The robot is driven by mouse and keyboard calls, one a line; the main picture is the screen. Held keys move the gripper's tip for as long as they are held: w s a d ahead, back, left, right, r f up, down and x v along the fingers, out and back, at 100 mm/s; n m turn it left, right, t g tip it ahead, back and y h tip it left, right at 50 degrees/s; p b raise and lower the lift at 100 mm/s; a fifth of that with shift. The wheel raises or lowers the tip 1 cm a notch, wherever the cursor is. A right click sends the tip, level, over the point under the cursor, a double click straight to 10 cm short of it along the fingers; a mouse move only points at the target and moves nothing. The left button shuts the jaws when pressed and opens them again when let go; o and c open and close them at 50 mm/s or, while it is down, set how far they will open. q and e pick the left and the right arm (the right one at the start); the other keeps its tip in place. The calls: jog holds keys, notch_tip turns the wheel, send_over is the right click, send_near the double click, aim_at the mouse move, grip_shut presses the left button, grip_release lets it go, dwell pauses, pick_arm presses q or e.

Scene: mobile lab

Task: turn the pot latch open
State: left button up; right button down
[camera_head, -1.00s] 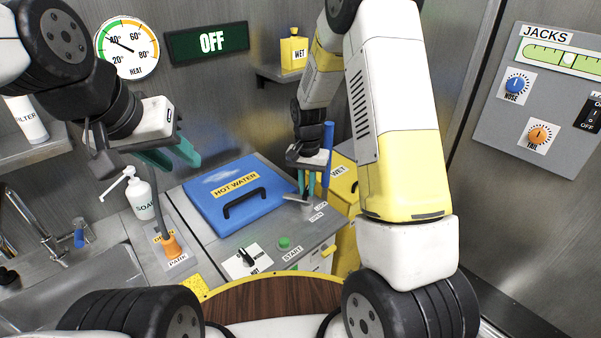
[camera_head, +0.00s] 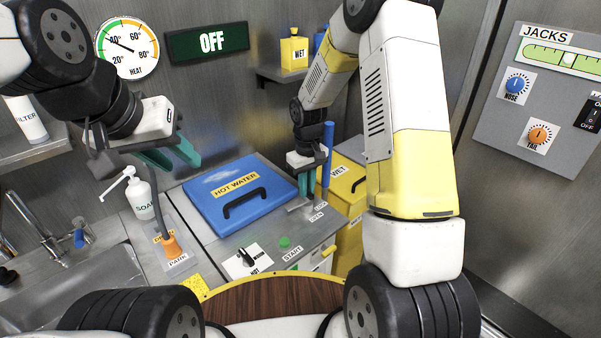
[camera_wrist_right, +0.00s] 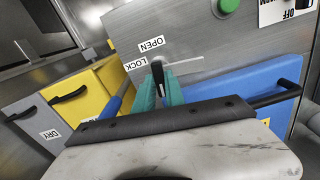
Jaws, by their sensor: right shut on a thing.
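The pot latch (camera_head: 298,206) is a small grey lever on the steel counter, at the right front corner of the blue HOT WATER lid (camera_head: 212,190). LOCK and OPEN labels lie beside it. In the right wrist view the latch (camera_wrist_right: 185,64) shows as a pale bar with a dark knob by the fingertips. My right gripper (camera_head: 305,198) points down and is shut on the latch. Its teal fingers partly hide the knob. My left gripper (camera_head: 172,157) is open and empty, in the air above the soap bottle and well away from the latch.
A green START button (camera_head: 284,242) and a black HOT switch (camera_head: 246,257) sit in front of the lid. A yellow WET bin (camera_head: 343,181) stands right of the latch. A soap bottle (camera_head: 143,198) and an orange PARK plug (camera_head: 172,247) are at left.

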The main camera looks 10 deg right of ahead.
jog(key=shift+w+r+n, duration=0.1)
jog(key=shift+n, duration=0.6)
jog(key=c, duration=1.4)
grip_release()
jog(key=shift+r, duration=3.85)
jog(key=shift+r, duration=0.1)
